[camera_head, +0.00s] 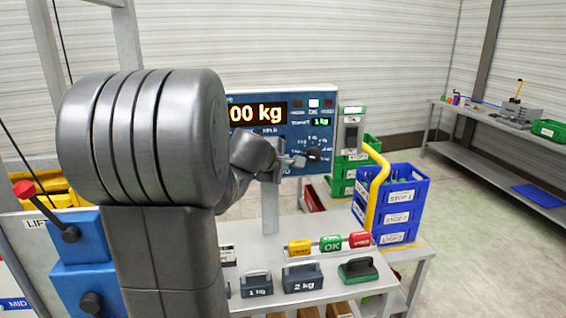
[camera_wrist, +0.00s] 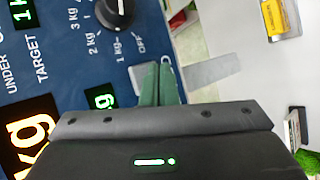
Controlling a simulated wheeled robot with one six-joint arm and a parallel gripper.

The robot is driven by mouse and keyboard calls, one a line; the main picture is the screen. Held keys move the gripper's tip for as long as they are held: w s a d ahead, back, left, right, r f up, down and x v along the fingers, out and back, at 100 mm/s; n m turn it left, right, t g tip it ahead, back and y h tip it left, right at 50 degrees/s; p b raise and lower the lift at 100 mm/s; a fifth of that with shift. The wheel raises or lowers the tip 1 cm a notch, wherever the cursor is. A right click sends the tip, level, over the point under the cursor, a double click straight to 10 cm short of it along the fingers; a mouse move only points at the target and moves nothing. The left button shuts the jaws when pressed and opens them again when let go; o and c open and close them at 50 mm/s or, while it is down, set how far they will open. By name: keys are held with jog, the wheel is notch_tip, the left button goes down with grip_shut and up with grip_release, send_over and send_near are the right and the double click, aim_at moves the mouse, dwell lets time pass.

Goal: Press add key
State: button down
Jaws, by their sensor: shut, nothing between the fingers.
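The blue scale panel (camera_head: 262,96) stands at the back of the bench, with a large orange display (camera_head: 259,113) reading "00 kg" on its visible part. In the wrist view the panel (camera_wrist: 60,62) fills the left, with a black dial (camera_wrist: 117,12) marked in kg and "OFF". A pale grey key (camera_wrist: 136,78) sits below the dial, partly hidden by my fingers. A label beside it is covered except for a "D", so I cannot read it fully. My gripper (camera_wrist: 157,84) is shut and empty, its tips over the key's edge; contact cannot be told. It also shows in the head view (camera_head: 298,161).
On the bench (camera_head: 305,237) are yellow, green "OK" and red buttons (camera_head: 330,243), 1 kg (camera_head: 256,285) and 2 kg (camera_head: 302,278) weights and a green-and-black tool (camera_head: 358,270). Blue crates (camera_head: 400,208) and a yellow rail (camera_head: 375,190) stand right of the panel.

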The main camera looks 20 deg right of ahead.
jog(key=shift+w, duration=0.15)
jog(key=shift+w+d, duration=0.1)
jog(key=shift+w, duration=0.15)
jog(key=shift+w+d, duration=0.1)
jog(key=shift+w, duration=0.3)
dwell(0.5)
dwell(0.4)
jog(key=shift+s+a+b, duration=0.25)
jog(key=shift+s+b, duration=0.1)
jog(key=shift+s, duration=0.45)
jog(key=s, duration=0.2)
jog(key=s+a+b, duration=0.1)
jog(key=s, duration=0.2)
jog(key=shift+w, duration=0.1)
dwell(0.5)
